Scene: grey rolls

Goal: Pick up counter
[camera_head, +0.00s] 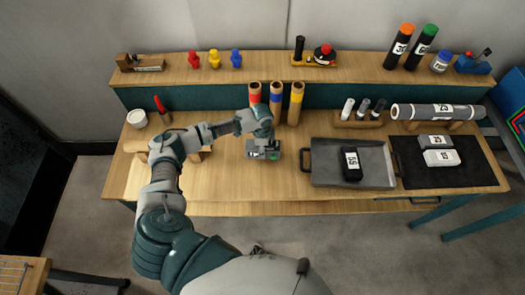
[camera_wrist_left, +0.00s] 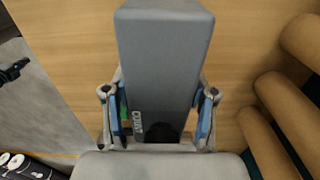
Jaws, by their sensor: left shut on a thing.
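The counter is a grey box-shaped device (camera_head: 263,152) with a small green patch, near the middle of the wooden workbench. My left gripper (camera_head: 262,138) comes down over it from above and is shut on it. In the left wrist view the counter (camera_wrist_left: 165,60) fills the middle as a long grey block, with a small white label and a dark patch near the palm. The blue-padded fingers of my left gripper (camera_wrist_left: 160,115) press on its two sides. I cannot tell whether the counter touches the bench or is slightly above it. My right gripper is not in view.
Three brown tubes with coloured bands (camera_head: 276,100) stand just behind the counter. A metal tray (camera_head: 330,165) with a black labelled block (camera_head: 351,163) lies to the right. A black mat (camera_head: 410,165) holds two blocks. Bench space (camera_head: 235,180) in front is clear.

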